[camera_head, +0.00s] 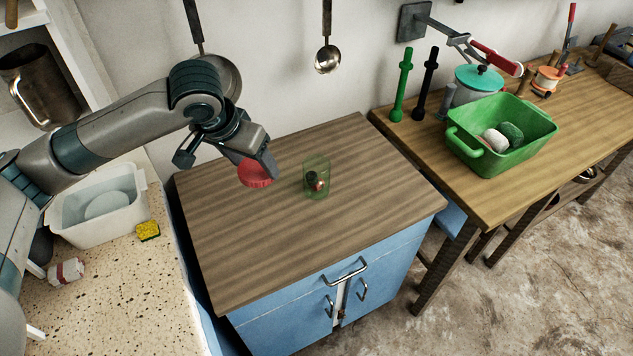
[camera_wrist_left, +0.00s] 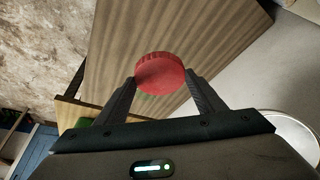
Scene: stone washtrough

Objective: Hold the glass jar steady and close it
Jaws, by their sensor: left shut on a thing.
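The glass jar (camera_head: 317,181) is greenish and clear, and stands upright and open on the wooden cabinet top. Small dark and reddish things show inside it. My left gripper (camera_head: 262,166) is shut on the red lid (camera_head: 254,174), a round ridged disc, and holds it to the left of the jar, apart from it. In the left wrist view, the lid (camera_wrist_left: 161,73) sits between the two fingertips (camera_wrist_left: 160,84). A little green shows just below the lid there. My right gripper is not in view.
The cabinet top (camera_head: 250,250) is otherwise clear. A white basin (camera_head: 75,222) and a yellow sponge (camera_head: 148,231) are on the speckled counter at left. A green crate (camera_head: 540,133) stands on the table at right. Ladles (camera_head: 327,58) hang on the wall behind.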

